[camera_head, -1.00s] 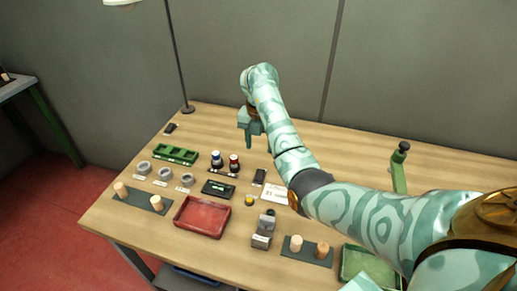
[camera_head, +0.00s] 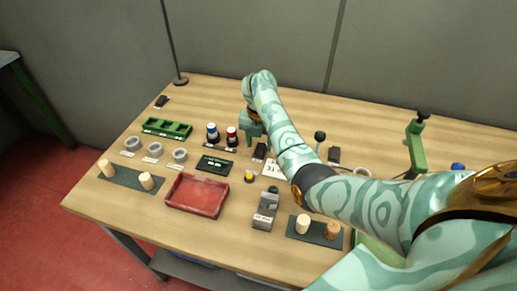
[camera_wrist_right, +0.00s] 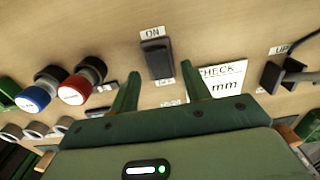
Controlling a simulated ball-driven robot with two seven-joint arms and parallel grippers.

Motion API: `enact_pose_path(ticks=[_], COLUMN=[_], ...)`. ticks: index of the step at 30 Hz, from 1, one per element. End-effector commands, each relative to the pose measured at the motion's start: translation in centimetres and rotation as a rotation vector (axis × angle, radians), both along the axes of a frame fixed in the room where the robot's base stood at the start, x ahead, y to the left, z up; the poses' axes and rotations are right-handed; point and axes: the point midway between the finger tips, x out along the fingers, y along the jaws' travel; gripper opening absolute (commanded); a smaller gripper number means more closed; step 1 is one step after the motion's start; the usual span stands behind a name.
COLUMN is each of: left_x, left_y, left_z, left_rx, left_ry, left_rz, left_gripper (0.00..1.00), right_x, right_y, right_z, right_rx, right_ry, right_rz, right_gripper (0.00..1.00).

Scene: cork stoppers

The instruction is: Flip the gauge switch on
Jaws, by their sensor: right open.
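The gauge switch (camera_wrist_right: 157,58) is a black rocker on a dark base, with a white ON label above it in the right wrist view; a partly hidden label lies below it. Its lean is hard to tell. It also shows in the head view (camera_head: 260,151), just by my right gripper (camera_head: 254,141). In the wrist view my right gripper (camera_wrist_right: 160,76) is open and empty, its fingertips on either side of the switch's lower part, with no clear contact. A black gauge display (camera_head: 215,165) with green characters lies left of the switch. My left gripper is out of view.
Blue (camera_wrist_right: 35,96) and red-topped (camera_wrist_right: 75,88) bottles stand left of the switch. A white CHECK card (camera_wrist_right: 222,78) lies right. A red tray (camera_head: 197,196), grey block (camera_head: 264,212) and cork mats lie nearer. A black-knobbed lever (camera_head: 320,138) stands right of my forearm.

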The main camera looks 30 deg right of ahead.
Motion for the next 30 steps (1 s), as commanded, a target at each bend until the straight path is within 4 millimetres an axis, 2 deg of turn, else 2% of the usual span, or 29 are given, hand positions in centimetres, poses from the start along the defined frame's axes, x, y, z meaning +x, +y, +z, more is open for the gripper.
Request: enact_pose_path(ticks=[3, 13, 18, 25, 30], left_x=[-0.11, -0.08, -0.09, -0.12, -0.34], left_y=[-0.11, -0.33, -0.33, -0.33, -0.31], left_z=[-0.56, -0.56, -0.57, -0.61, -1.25], left_rx=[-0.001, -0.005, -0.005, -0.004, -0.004], left_ry=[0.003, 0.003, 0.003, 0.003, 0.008], left_rz=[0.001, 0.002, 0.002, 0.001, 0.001], left_gripper=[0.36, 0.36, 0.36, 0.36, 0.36], right_x=[0.0, 0.0, 0.01, 0.18, 0.53], right_y=[-0.03, -0.04, -0.03, -0.25, -0.68], right_z=[-1.18, -1.33, -1.32, -1.29, -1.46], right_rx=[0.0, 0.0, 0.0, 0.026, 0.137], right_ry=[0.0, -0.001, -0.001, 0.024, 0.12], right_rz=[0.0, -0.001, 0.0, -0.003, -0.005], right_gripper=[0.47, 0.47, 0.02, 0.03, 0.02])
